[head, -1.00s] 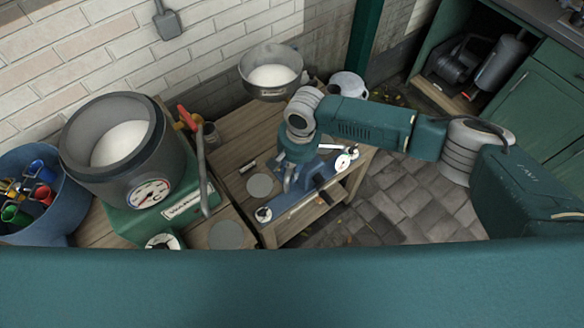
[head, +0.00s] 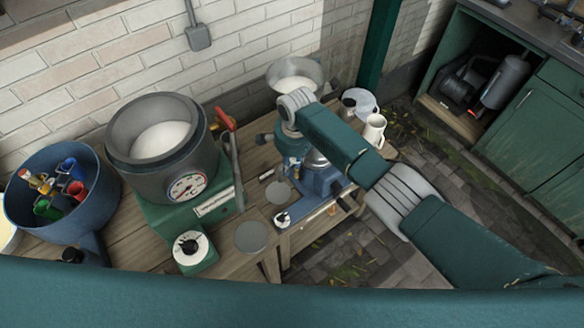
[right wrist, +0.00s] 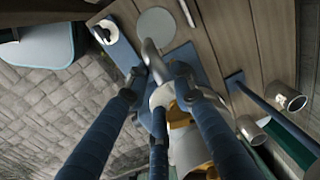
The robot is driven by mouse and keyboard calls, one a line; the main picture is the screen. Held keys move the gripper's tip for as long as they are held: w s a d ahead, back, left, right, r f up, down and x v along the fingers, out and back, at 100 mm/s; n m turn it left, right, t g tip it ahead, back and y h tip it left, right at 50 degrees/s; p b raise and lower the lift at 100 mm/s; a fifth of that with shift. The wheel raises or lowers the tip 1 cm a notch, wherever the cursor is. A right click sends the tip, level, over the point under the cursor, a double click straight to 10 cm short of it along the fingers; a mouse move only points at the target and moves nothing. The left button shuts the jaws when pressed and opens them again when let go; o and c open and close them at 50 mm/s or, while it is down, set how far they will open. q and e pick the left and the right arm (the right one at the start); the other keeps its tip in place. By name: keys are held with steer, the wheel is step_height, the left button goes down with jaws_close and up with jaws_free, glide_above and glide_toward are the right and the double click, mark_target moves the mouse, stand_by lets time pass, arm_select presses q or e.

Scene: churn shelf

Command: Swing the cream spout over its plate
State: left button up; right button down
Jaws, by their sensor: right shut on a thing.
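My right gripper (right wrist: 160,92) is shut on a curved metal spout (right wrist: 151,62) at the blue separator (head: 320,180). I take this for the cream spout. A round grey plate (right wrist: 156,28) lies just beyond the spout tip in the right wrist view. The tip appears near the plate's edge; I cannot tell whether it is over it. In the head view the plate (head: 280,192) lies left of the blue base, and my right gripper (head: 291,147) is partly hidden under its wrist. My left gripper is not in view.
A green machine with a large grey bowl (head: 160,145) stands left, with another grey plate (head: 251,237) in front. A blue tub (head: 55,205) holds coloured items. A pale jug (head: 374,130) stands right of the blue machine.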

steer(key=shift+w+a, duration=0.2)
steer(key=shift+a, duration=0.2)
steer(key=shift+w+m+b, duration=0.2)
steer(key=shift+m+b, duration=0.1)
steer(key=shift+m, duration=0.2)
steer(key=shift+w+a, duration=0.1)
steer(key=shift+w, duration=0.05)
steer(key=shift+w+a+r+m, duration=0.1)
steer(key=shift+w+m, duration=0.2)
steer(key=shift+m, duration=0.1)
steer(key=c, duration=1.5)
jaws_free()
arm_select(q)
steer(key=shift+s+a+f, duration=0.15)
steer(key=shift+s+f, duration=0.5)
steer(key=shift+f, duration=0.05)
arm_select(e)
steer(key=shift+o, duration=0.2)
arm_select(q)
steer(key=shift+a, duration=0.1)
